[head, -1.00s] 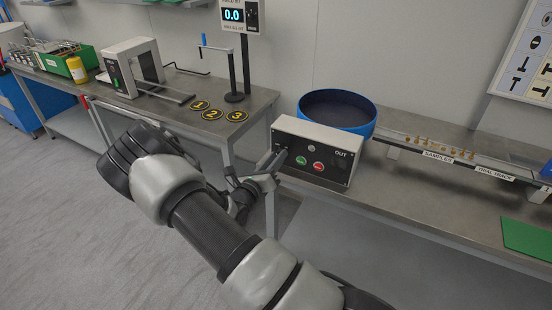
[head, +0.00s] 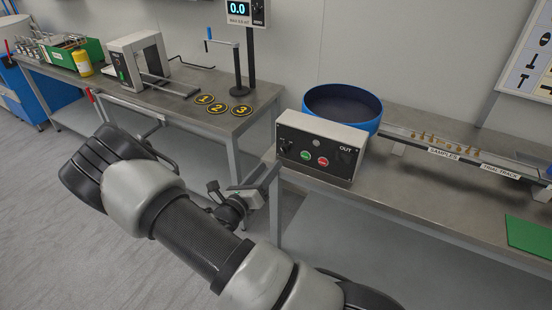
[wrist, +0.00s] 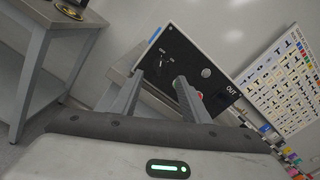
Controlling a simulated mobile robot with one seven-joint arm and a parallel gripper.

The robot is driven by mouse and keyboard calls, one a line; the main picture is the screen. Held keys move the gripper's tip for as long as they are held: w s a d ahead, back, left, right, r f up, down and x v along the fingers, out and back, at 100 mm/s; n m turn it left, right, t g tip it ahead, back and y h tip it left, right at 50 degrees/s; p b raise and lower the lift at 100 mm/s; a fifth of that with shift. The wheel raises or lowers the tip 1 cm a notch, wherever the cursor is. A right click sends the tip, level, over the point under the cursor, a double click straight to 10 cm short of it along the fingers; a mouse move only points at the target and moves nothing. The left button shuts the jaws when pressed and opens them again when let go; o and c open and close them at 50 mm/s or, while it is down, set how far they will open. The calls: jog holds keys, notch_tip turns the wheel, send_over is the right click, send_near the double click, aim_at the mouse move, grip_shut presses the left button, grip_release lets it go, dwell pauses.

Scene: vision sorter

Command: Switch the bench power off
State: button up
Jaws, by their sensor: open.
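The control box (head: 348,134) has a black front panel with a small dark knob (head: 286,146) at its left, a green button (head: 305,155) and a red button (head: 323,161). The knob also shows in the wrist view (wrist: 161,63), with small white lettering around it; I cannot read its setting for certain. My gripper (head: 268,172) is open and empty, in front of and below the panel's left end, apart from it. In the wrist view its two fingers (wrist: 160,79) point at the panel, with the knob between and beyond their tips. The right finger hides part of the buttons.
The box stands at the left front of the right bench (head: 400,190), before a blue-rimmed bowl (head: 372,126). A rail (head: 425,146) with small brass samples runs right. The left bench (head: 190,112), holding numbered discs, is close by, with a gap between the benches.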

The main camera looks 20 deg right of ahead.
jog(key=v, duration=0.8)
jog(key=shift+s+a, duration=0.2)
jog(key=shift+a, duration=0.05)
jog(key=s+d+r+m+g+y+p, duration=0.2)
jog(key=s+d+r+m+g, duration=0.1)
jog(key=s+r+m+g, duration=0.45)
jog(key=s+d+r+m+g+y+p, duration=0.2)
jog(key=s+d+r+m+g, duration=0.15)
jog(key=s+r+m, duration=0.55)
jog(key=s+a+r+m+t+y+p, duration=0.2)
jog(key=a+r+m+y, duration=0.2)
jog(key=r+m, duration=0.3)
jog(key=s+a+r+m+t+y+p, duration=0.2)
jog(key=a+r+m+y, duration=0.3)
jog(key=r+m, duration=0.3)
jog(key=shift+s+a+r+t+y, duration=0.3)
jog(key=shift+r+t+y, duration=0.3)
jog(key=shift+r+t, duration=0.25)
jog(key=shift+c, duration=1.3)
jog(key=shift+d+m, duration=0.15)
jog(key=shift+m, duration=0.1)
